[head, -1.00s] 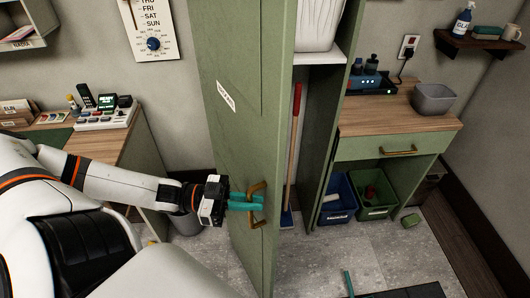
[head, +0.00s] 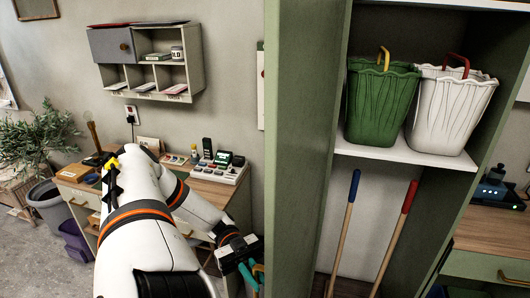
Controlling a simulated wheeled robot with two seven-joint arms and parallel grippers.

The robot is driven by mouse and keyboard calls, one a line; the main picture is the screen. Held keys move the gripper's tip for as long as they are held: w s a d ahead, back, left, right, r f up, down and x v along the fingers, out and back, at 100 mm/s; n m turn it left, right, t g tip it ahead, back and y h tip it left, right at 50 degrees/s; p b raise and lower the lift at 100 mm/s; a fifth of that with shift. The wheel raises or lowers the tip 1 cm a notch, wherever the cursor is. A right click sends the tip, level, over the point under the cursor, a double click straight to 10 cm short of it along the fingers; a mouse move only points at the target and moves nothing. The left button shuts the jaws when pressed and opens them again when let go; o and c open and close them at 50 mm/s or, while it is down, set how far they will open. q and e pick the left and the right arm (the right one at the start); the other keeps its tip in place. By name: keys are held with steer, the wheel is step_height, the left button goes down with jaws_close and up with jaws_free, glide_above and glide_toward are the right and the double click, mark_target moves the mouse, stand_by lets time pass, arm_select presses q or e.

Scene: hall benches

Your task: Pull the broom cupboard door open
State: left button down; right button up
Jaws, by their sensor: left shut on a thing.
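The broom cupboard door (head: 300,150) is a tall green panel standing open, seen nearly edge-on with its inner side towards the cupboard. The brass handle (head: 258,268) is on the door's left side, low in the view and partly hidden. My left gripper (head: 249,275), with teal fingers, is shut on this handle; the frame's bottom edge cuts off the lower part. The open cupboard shows a white shelf (head: 400,154) above two upright poles, one blue-tipped (head: 345,225) and one red-tipped (head: 398,230). A teal tip of my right gripper (head: 438,291) just shows at the bottom edge.
A green bin (head: 380,105) and a white bin (head: 447,110) stand on the cupboard shelf. Left of the door are a wooden desk (head: 215,190) and a wall shelf (head: 150,100). A counter with a drawer (head: 475,265) is at the right.

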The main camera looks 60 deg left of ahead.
arm_select(q)
steer(key=shift+s+f, duration=0.1)
steer(key=c, duration=1.8)
jaws_free()
steer(key=shift+a, duration=0.1)
steer(key=shift+s+a+b, duration=0.15)
steer(key=shift+a+b, duration=1.15)
steer(key=shift+a, duration=1.7)
steer(key=shift+s+a+b, duration=0.15)
steer(key=shift+a+b, duration=1.1)
steer(key=shift+a, duration=1.75)
